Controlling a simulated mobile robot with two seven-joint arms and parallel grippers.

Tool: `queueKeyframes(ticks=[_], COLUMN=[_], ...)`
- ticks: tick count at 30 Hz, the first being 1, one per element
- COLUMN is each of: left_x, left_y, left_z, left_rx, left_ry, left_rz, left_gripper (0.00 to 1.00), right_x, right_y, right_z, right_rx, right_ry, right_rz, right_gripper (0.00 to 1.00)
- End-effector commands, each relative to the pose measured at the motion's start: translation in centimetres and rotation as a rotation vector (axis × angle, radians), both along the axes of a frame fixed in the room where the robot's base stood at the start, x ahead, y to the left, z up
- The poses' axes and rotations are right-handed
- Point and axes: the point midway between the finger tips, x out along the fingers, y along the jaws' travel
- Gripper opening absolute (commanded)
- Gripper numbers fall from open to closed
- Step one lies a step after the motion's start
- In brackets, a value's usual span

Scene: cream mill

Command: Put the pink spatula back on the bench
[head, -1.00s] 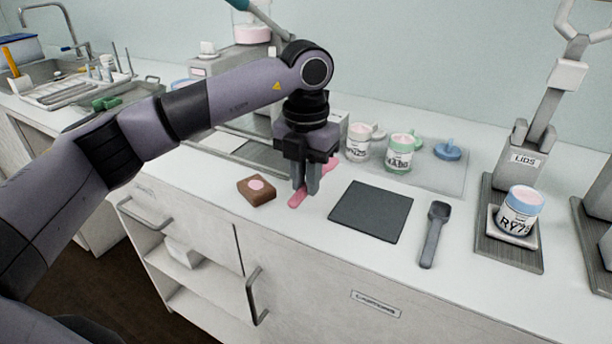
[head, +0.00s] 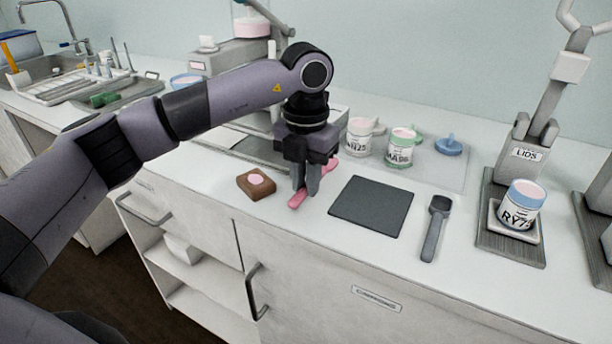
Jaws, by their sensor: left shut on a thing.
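The pink spatula (head: 299,199) is between the fingers of my left gripper (head: 306,188), at the bench top. One pink end sticks out towards the front edge and another pink part shows behind the fingers to the right. The gripper points straight down and is shut on it; the fingers hide its middle. I cannot tell whether the spatula touches the bench (head: 290,228). My right gripper is not in view.
A brown block with a pink top (head: 256,185) lies just left of the gripper. A dark mat (head: 371,206) lies to the right, then a grey scoop (head: 435,228). Jars (head: 400,150) stand behind. A jar marked RY (head: 520,205) sits on a stand at right.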

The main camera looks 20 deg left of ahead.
Motion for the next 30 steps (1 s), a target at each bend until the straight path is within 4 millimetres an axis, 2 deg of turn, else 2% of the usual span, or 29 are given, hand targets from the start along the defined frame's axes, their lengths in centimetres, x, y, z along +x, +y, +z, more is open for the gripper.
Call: queueKeyframes(ticks=[7, 8, 9, 10, 11, 21, 30], left_x=[0.0, 0.0, 0.0, 0.0, 0.0, 0.0, 0.1], left_y=[0.0, 0.0, 0.0, 0.0, 0.0, 0.0, -0.1], left_z=[-0.1, -0.1, -0.1, -0.1, -0.1, -0.1, 4.7], left_rx=[0.000, 0.000, 0.000, 0.000, 0.000, 0.000, 0.000], left_ry=[0.000, 0.000, 0.000, 0.000, 0.000, 0.000, -0.004], left_rz=[0.000, 0.000, 0.000, 0.000, 0.000, 0.000, 0.000], left_gripper=[0.00, 0.22, 0.35, 0.45, 0.49, 0.49, 0.49], right_x=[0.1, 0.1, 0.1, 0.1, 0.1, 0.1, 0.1], right_y=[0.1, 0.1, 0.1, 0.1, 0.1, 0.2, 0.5], right_z=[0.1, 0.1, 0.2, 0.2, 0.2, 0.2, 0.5], right_rx=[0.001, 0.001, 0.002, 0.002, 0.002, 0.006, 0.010], right_ry=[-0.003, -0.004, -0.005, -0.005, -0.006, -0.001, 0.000], right_rz=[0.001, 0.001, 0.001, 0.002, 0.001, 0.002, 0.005], right_gripper=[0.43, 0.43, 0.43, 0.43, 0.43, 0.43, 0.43])
